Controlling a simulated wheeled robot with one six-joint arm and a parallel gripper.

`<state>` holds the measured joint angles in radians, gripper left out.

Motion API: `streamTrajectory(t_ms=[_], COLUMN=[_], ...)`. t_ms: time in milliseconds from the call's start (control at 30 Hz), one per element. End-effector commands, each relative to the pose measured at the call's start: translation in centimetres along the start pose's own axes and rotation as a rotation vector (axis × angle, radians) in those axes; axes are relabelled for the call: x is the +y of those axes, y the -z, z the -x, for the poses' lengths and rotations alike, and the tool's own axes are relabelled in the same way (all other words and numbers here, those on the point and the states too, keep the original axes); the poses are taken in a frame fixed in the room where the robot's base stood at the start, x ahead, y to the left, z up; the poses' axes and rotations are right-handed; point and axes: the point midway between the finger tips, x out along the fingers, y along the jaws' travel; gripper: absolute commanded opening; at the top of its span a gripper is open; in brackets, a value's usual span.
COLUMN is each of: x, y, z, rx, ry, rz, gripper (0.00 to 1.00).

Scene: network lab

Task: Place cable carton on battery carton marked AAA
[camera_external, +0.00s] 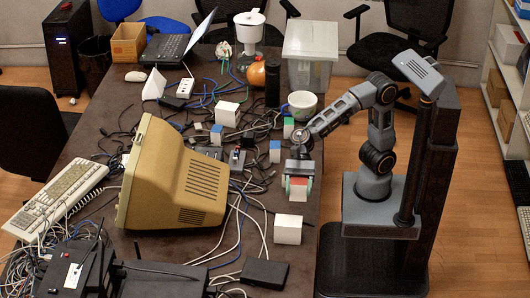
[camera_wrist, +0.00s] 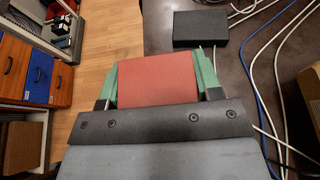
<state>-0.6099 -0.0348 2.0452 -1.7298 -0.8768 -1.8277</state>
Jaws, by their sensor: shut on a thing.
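My gripper (camera_external: 299,187) is over the table near its right edge, its green fingers shut on a small red-topped carton (camera_external: 298,182). In the wrist view the red face of this carton (camera_wrist: 157,78) fills the space between the fingers (camera_wrist: 158,85). I cannot tell whether it touches the table. Other small cartons stand on the table: a blue-topped one (camera_external: 275,152) and a green-topped one (camera_external: 288,128) beyond my gripper, a blue-topped one (camera_external: 216,135) further left, and white ones (camera_external: 288,230) (camera_external: 227,114). No markings are readable, so I cannot tell which is marked AAA.
A beige monitor (camera_external: 165,185) stands left of my gripper. A black box (camera_external: 264,272) lies at the near end, and it also shows in the wrist view (camera_wrist: 200,28). Loose cables cover much of the table (camera_external: 310,262). A white bowl (camera_external: 302,104) and clear bin (camera_external: 310,55) stand beyond.

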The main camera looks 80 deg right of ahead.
Motion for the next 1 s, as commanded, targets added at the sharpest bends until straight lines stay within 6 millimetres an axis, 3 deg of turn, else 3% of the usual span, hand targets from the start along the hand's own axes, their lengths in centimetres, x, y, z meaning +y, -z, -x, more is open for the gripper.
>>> streamTrajectory(t_ms=[33, 200, 567, 733, 1000], x=[-0.5, -1.6, -2.8, -2.7, -2.7], y=[1.0, 2.2, 4.1, 5.9, 6.2], z=[-1.0, -2.8, -4.8, -5.5, -5.6], rx=[0.003, 0.001, 0.002, 0.001, 0.0], ry=[-0.001, 0.001, 0.0, 0.001, 0.002], rz=[-0.003, -0.002, -0.004, -0.002, 0.0], gripper=[0.32, 0.32, 0.32, 0.32, 0.32])
